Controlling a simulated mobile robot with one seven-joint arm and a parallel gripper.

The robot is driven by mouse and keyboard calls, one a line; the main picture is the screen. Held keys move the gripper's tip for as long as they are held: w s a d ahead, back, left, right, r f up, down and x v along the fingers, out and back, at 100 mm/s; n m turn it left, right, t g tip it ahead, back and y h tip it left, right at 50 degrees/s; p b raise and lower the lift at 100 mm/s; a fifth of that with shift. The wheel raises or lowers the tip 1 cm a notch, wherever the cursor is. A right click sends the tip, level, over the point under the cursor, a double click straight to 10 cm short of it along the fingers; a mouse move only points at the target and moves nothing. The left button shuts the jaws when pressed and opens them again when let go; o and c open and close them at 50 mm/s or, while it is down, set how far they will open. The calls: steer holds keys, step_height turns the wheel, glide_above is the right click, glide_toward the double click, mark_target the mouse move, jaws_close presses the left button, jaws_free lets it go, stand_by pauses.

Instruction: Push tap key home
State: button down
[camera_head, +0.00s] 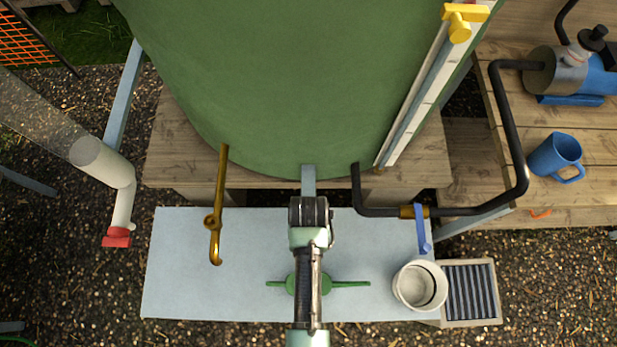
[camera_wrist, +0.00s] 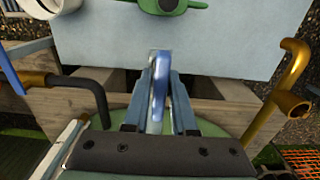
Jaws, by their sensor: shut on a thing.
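My gripper (camera_wrist: 157,76) is shut on a blue key (camera_wrist: 158,92), which stands between its two grey-blue fingers in the wrist view. The far end of the key is hard to make out. A brass tap (camera_head: 214,222) with no key on it hangs at the front left of the green tank in the head view. It also shows at the right edge of the wrist view (camera_wrist: 288,100), apart from my gripper and the held key. In the head view my arm hides the fingers and key.
The green tank (camera_head: 270,80) rests on a wooden stand (camera_head: 165,165). A pale board (camera_head: 180,290) in front holds a green two-armed fitting (camera_head: 350,284). At right are a black pipe (camera_head: 515,140) with a blue lever (camera_head: 423,235), a white pot (camera_head: 420,288) and a blue mug (camera_head: 555,155).

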steer(key=shift+f+b, duration=0.45)
steer(key=shift+f, duration=0.6)
stand_by(1.4)
steer(key=shift+s+f+p, duration=0.15)
steer(key=shift+p, duration=0.45)
stand_by(2.2)
steer(key=c, duration=0.6)
jaws_free()
steer(key=shift+c, duration=0.2)
steer(key=shift+d, duration=0.15)
steer(key=r, duration=1.2)
steer(key=shift+a+r+p, duration=0.2)
steer(key=shift+a+p, duration=0.05)
steer(key=shift+p, duration=0.05)
steer(key=shift+r, duration=0.45)
